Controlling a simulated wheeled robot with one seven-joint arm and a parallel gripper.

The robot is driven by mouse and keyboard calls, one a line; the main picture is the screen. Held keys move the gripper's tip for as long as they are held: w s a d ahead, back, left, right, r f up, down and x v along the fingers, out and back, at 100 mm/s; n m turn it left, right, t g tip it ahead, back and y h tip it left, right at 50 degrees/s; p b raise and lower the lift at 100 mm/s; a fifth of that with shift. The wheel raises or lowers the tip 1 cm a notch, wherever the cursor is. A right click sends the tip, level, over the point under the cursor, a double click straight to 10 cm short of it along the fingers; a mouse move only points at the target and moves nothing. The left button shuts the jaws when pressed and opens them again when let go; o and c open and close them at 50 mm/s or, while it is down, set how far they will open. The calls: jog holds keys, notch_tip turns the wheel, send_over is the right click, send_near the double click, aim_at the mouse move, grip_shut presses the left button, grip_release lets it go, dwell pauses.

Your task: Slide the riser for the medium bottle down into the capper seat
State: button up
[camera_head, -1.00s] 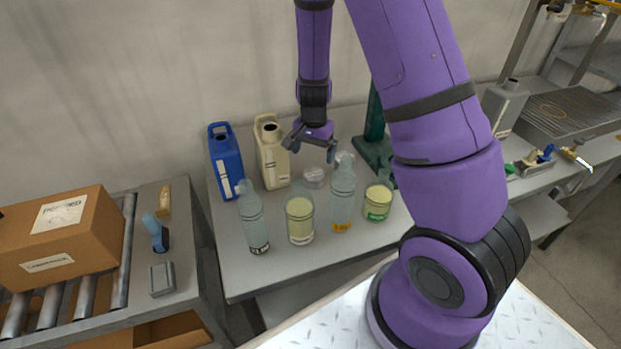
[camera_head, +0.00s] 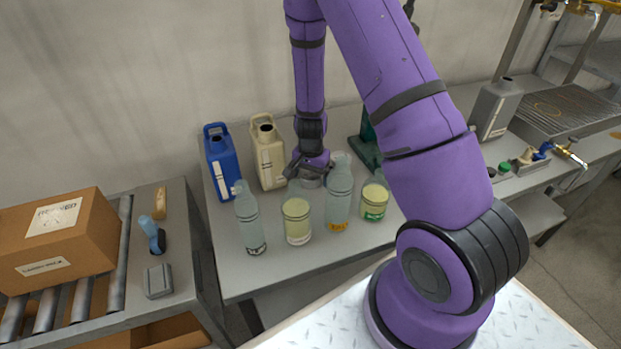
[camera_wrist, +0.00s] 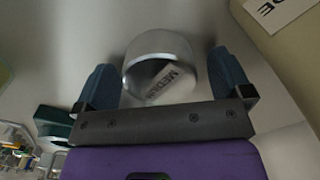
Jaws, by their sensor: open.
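The riser, a short silvery cylinder with a "MEDIUM" label (camera_wrist: 160,68), is on the bench between my gripper's fingers in the wrist view. My gripper (camera_wrist: 164,80) is open, with one blue finger on each side of the riser; a gap shows at least on the right. In the head view my gripper (camera_head: 308,174) points down at the back of the bench, mostly covering the riser. The green capper stand (camera_head: 366,146) is right of my gripper, partly behind my arm. Its seat is hidden. A dark green part (camera_wrist: 52,122) shows at the wrist view's left.
The bench (camera_head: 270,275) holds a blue jug (camera_head: 220,165), a cream jug (camera_head: 268,158) left of my gripper, clear bottles (camera_head: 250,222) (camera_head: 339,198) and beakers of yellowish liquid (camera_head: 297,222) (camera_head: 374,203) in front. The jugs and the right bottle stand close to my gripper.

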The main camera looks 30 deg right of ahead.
jog(key=c, duration=1.1)
jog(key=shift+r, duration=0.1)
notch_tip(320, 180, up, 18)
